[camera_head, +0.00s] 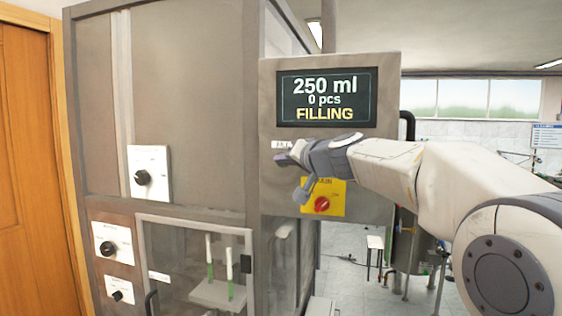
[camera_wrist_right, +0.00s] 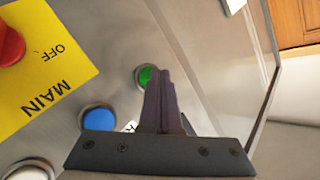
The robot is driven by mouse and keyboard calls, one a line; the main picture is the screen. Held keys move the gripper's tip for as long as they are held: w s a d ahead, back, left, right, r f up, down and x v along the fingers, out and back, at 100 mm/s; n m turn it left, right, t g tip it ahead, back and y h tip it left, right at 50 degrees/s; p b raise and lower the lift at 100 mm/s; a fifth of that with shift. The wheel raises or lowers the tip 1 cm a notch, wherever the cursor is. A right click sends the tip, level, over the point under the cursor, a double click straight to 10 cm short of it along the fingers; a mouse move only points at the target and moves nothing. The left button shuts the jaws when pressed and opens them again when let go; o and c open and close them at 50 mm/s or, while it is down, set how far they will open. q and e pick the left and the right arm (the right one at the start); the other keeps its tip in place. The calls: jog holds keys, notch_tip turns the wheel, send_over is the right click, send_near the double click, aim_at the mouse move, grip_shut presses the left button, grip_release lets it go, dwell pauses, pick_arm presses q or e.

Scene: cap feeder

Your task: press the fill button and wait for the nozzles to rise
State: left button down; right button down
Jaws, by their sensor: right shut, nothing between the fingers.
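The display (camera_head: 326,97) on the machine's control panel reads "250 ml", "0 pcs" and "FILLING". My right gripper (camera_head: 284,158) is shut and empty, with its tips at the panel below the display. In the right wrist view its closed fingers (camera_wrist_right: 160,72) reach a round green button (camera_wrist_right: 144,77) and partly cover it. I cannot tell whether the button is pushed in. Its label is hidden. Behind the machine's clear door, two thin upright tubes (camera_head: 229,262), white above and green below, stand low; I cannot tell whether they are the nozzles. My left gripper is not in view.
A blue button (camera_wrist_right: 98,117) and a white button (camera_wrist_right: 28,171) sit beside the green one. A yellow MAIN plate (camera_head: 336,190) with a red knob (camera_head: 322,204) is below my right gripper. Black knobs (camera_head: 142,177) are on the cabinet front. A wooden door (camera_head: 25,160) stands at left.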

jog(key=shift+s+a+b, duration=0.25)
jog(key=shift+s+b, duration=0.1)
jog(key=shift+s, duration=0.5)
jog(key=s, duration=0.1)
jog(key=s+a, duration=0.1)
jog(key=s, duration=0.2)
jog(key=shift+s+a+b, duration=0.3)
jog(key=shift+s+b, duration=0.05)
